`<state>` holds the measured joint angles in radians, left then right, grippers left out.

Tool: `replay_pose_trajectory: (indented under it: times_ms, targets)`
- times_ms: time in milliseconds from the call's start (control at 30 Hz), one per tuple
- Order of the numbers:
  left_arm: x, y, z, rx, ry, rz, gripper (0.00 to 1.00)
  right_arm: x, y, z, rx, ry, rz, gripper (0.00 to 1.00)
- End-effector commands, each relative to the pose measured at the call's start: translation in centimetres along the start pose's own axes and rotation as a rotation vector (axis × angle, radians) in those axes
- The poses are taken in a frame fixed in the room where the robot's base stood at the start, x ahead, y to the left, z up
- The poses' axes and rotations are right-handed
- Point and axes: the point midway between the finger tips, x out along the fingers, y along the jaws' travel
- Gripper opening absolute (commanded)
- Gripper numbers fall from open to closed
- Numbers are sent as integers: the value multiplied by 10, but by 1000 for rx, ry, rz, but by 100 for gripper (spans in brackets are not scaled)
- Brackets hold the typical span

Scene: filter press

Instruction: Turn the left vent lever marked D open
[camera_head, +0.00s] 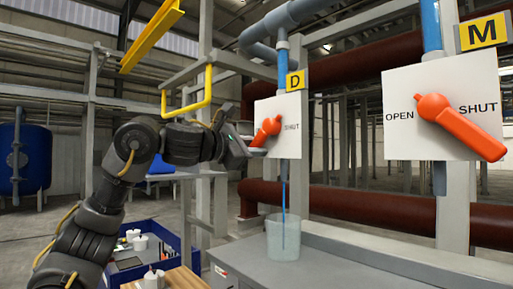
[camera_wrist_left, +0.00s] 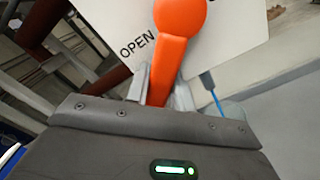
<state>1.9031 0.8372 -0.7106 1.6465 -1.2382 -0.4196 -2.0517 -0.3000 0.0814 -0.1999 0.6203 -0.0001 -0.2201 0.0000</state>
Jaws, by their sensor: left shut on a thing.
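The orange lever D (camera_head: 268,128) is on a white plate (camera_head: 290,109) under a yellow D sign (camera_head: 295,80). Its handle slants down and left from the hub, away from the SHUT label at right. My left gripper (camera_head: 254,147) is at the handle's lower left end. In the left wrist view the orange handle (camera_wrist_left: 170,65) lies between the fingers of my left gripper (camera_wrist_left: 160,88), shut on it. The word OPEN shows beside the handle there; in the head view the arm hides it. My right gripper is not in view.
A second plate with an orange lever M (camera_head: 465,128) stands at right, its handle toward SHUT. Blue liquid runs from below plate D into a clear bucket (camera_head: 283,240) on the grey bench (camera_head: 350,268). A yellow rail (camera_head: 188,107) stands above my left forearm.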

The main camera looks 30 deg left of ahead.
Motion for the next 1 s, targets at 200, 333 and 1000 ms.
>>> replay_pose_trajectory:
  times_ms: [200,333,1000]
  targets:
    - [-4,5,3,3,-6,12,0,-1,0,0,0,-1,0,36]
    - [-5,6,2,2,-5,13,29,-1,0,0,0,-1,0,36]
    - [-36,0,-2,4,-4,10,45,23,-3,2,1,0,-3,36]
